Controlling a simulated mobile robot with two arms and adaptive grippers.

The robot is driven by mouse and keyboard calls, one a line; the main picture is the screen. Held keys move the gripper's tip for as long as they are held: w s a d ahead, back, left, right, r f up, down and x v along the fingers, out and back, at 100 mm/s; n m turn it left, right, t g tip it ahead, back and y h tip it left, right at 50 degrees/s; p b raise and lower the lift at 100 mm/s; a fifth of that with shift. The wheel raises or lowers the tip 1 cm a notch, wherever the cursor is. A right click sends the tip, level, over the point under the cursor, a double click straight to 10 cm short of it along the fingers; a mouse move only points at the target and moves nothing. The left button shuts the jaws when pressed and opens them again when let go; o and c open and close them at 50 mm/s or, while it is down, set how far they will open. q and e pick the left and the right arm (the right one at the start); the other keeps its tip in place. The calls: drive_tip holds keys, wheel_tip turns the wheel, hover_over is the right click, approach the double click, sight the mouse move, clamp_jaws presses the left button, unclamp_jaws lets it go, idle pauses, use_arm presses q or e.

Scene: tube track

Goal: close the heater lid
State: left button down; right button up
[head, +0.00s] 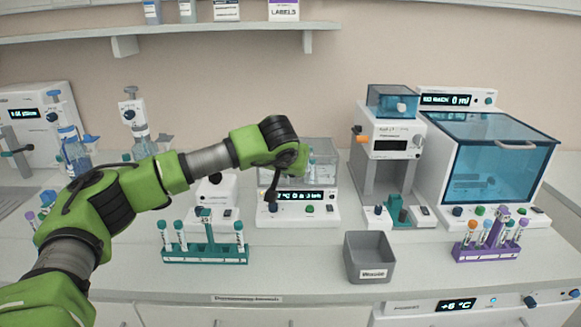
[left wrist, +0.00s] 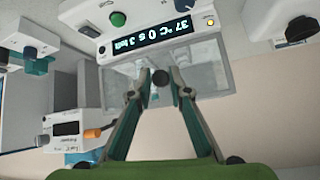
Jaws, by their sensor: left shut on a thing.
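The heater (head: 320,215) is a white unit in the middle of the bench, with a lit display, a green button and a dark knob. Its clear lid (head: 322,150) is partly behind my left gripper (head: 273,188). In the left wrist view the lid's grey see-through pane (left wrist: 205,72) lies beside the display. My left gripper's fingers, also in the left wrist view (left wrist: 160,76), are shut on the small dark lid knob (left wrist: 160,76). The lid's exact tilt is hard to tell. My right gripper is not in view.
A teal tube rack (head: 205,256) stands at the front left of the heater. A grey waste bin (head: 369,258) stands at its front right. A white machine (head: 390,140) and a blue-lidded unit (head: 500,165) stand right. A purple rack (head: 487,250) is at the front right.

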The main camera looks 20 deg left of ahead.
use_arm(q)
drive_tip(key=shift+s+d+f+b, duration=0.1)
drive_tip(key=shift+s+f+b, duration=0.15)
drive_tip(key=shift+f, duration=0.4)
drive_tip(key=shift+s+d+f+b, duration=0.1)
drive_tip(key=shift+f+b, duration=0.2)
drive_tip(key=shift+f, duration=0.3)
drive_tip(key=shift+s+d+f+b, duration=0.1)
drive_tip(key=shift+s+f+b, duration=0.15)
drive_tip(key=shift+f, duration=0.4)
drive_tip(key=c, duration=2.1)
unclamp_jaws()
drive_tip(key=shift+c, duration=0.2)
drive_tip(key=shift+o, duration=1.2)
drive_tip(key=shift+w+f, duration=0.2)
drive_tip(key=shift+w, duration=0.05)
drive_tip(key=shift+w+f, duration=0.1)
drive_tip(key=shift+w, duration=0.35)
drive_tip(key=shift+r, duration=0.2)
drive_tip(key=shift+s+r, duration=0.3)
drive_tip(key=shift+s, duration=0.05)
drive_tip(key=v, duration=1.1)
